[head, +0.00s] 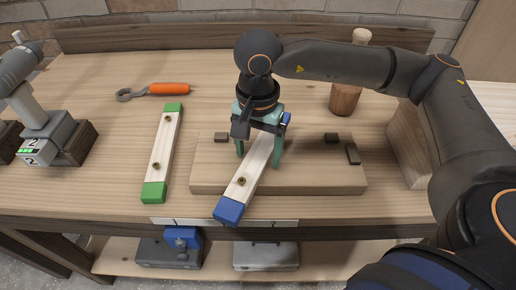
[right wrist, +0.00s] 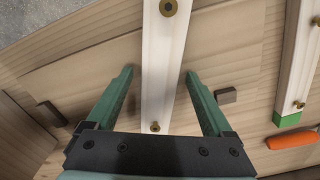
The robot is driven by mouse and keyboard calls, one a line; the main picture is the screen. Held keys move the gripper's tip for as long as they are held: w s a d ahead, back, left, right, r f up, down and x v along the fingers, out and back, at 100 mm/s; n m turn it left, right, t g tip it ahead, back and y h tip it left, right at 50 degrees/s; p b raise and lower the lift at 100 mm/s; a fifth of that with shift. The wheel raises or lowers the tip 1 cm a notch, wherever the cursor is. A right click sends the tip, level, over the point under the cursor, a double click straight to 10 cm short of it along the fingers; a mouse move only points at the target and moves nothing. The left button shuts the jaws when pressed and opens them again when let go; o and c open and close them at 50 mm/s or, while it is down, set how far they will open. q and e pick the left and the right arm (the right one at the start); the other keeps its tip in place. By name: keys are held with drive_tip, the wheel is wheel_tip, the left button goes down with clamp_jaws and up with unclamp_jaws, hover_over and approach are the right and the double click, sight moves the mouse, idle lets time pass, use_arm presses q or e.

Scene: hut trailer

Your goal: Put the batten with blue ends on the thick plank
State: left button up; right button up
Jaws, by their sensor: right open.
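The batten with blue ends (head: 246,180) is a pale strip with brass screws. It lies slantwise across the thick plank (head: 325,180), its near blue end past the plank's front edge. Its far blue end shows behind my right gripper (head: 259,157). The gripper is open, with one green finger on each side of the batten. In the right wrist view the batten (right wrist: 166,75) runs between the open fingers of my right gripper (right wrist: 158,74), with a gap on each side. My left gripper is not in view.
Small dark blocks (head: 222,137) (head: 352,153) stand on the plank. A green-ended batten (head: 163,150) lies to its left. An orange-handled tool (head: 168,89) lies behind that, and a drill (head: 45,130) stands at the left. A wooden mallet (head: 346,95) stands behind the plank.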

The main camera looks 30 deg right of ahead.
sight(258, 155)
drive_tip(key=shift+r, duration=0.1)
drive_tip(key=shift+r+p, duration=0.25)
drive_tip(key=shift+p, duration=0.1)
wheel_tip(258, 155, up, 12)
drive_tip(key=shift+f, duration=0.15)
idle(1.3)
